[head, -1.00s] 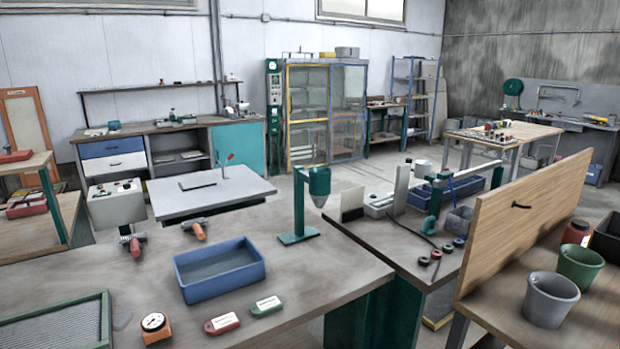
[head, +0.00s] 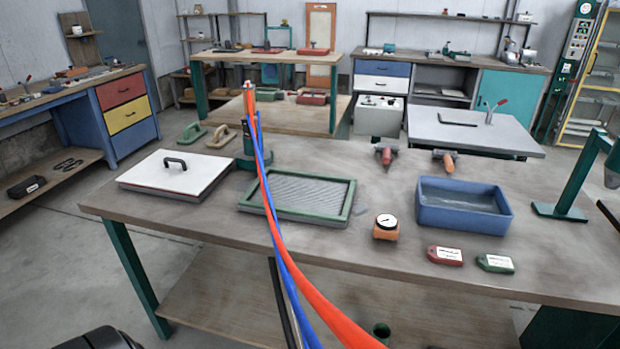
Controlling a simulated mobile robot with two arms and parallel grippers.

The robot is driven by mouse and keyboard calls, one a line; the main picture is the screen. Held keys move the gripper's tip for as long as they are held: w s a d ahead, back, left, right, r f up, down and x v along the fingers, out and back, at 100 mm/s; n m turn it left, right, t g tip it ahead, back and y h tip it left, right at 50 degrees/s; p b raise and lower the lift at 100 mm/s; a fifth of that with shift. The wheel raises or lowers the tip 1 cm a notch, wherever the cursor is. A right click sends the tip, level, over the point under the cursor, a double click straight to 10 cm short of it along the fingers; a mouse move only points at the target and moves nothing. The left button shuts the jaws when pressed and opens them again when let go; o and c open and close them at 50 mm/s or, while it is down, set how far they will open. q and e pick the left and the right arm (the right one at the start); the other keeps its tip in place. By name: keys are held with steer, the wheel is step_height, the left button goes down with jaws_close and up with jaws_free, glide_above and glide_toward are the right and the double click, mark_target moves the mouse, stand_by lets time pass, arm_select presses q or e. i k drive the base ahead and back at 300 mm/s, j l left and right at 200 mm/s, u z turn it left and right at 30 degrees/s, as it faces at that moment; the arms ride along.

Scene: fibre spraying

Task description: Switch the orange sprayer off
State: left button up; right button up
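An orange sprayer-like tool (head: 445,157) lies at the back edge of the workbench (head: 330,240), behind the blue tray. A similar red tool (head: 386,155) lies to its left. Any switch on either is too small to make out. Neither of my grippers is in view.
A red hose (head: 290,265) and a blue hose (head: 284,250) run from the bottom up across the bench. The bench holds a white lidded panel (head: 160,180), a green-framed tray (head: 310,185), a gauge (head: 386,228), a blue tray (head: 470,222) and two tags (head: 445,255).

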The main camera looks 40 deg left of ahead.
mark_target(245, 124)
steer(key=u, duration=0.85)
